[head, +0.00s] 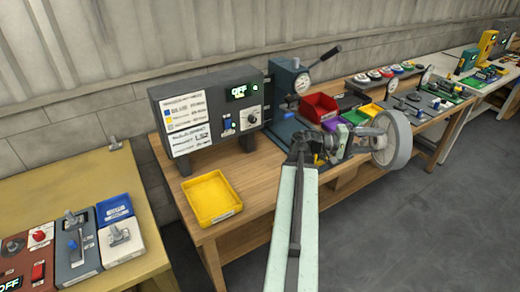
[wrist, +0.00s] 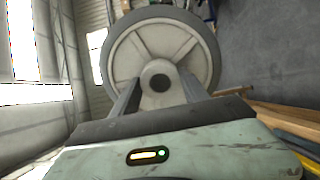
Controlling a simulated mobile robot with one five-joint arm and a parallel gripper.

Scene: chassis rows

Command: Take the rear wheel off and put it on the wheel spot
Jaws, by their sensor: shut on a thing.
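A large grey wheel (head: 397,139) with a dark rim is at the front edge of the wooden bench, on the right side of the head view. My gripper (head: 376,139) reaches to it from the left and is shut on its hub. In the wrist view the wheel (wrist: 160,50) faces me, with its spokes and dark hub hole showing. The two fingers of my gripper (wrist: 160,97) stand on either side of the hub. No chassis shows around the wheel in the wrist view. I cannot pick out the wheel spot.
The bench holds a control box (head: 208,112), a yellow tray (head: 212,197), a lever press (head: 290,80) and a red bin (head: 318,106). More small bins and parts lie behind my arm. A second bench (head: 130,272) is at left. Grey floor (head: 430,230) is clear at right.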

